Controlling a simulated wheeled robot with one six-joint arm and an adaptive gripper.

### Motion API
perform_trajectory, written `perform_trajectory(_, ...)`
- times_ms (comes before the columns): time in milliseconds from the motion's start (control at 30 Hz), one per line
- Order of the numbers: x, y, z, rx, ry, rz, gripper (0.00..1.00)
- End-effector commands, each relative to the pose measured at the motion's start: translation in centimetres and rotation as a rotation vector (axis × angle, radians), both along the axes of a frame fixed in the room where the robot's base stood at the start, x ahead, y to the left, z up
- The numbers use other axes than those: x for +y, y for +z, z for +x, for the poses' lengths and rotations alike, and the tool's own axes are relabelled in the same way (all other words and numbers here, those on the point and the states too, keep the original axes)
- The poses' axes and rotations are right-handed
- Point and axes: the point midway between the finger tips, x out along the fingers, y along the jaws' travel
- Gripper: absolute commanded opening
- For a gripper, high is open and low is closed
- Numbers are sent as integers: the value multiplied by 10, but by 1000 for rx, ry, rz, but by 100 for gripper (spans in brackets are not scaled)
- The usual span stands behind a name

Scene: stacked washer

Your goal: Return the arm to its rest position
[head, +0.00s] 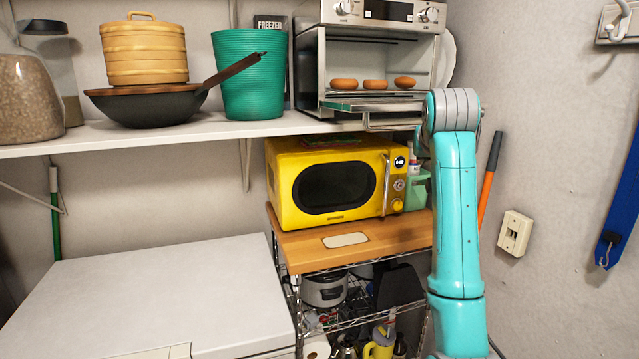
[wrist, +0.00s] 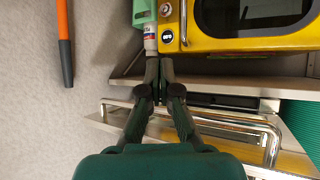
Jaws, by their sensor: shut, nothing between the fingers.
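My turquoise arm (head: 455,200) rises at the right of the head view and bends over at its top beside the toaster oven. My gripper (wrist: 159,66) shows in the wrist view with its dark fingers together and nothing between them. I cannot make it out in the head view. The toaster oven (head: 309,70) stands on the shelf with its door (head: 372,104) folded down open. The door's silver handle (wrist: 274,142) lies close to the fingers in the wrist view; I cannot tell whether they touch.
Three brown buns (head: 375,84) sit inside the oven. The yellow microwave (head: 280,190) stands below on a wooden-topped cart (head: 395,238). A wok (head: 150,105) and a green bin (head: 247,75) share the shelf (head: 190,134). An orange-handled pole (head: 487,190) leans at the right wall.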

Motion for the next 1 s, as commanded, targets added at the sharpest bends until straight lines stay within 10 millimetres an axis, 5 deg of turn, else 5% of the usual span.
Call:
perform_trajectory(100, 2, -63, 4, -3, 12, -7, 0)
perform_trajectory(467, 9, -221, -14, -41, 48, -27, 0)
perform_trajectory(767, 16, -337, -63, -73, 78, -35, 0)
perform_trajectory(1000, 22, -415, -120, -97, 99, -39, 0)
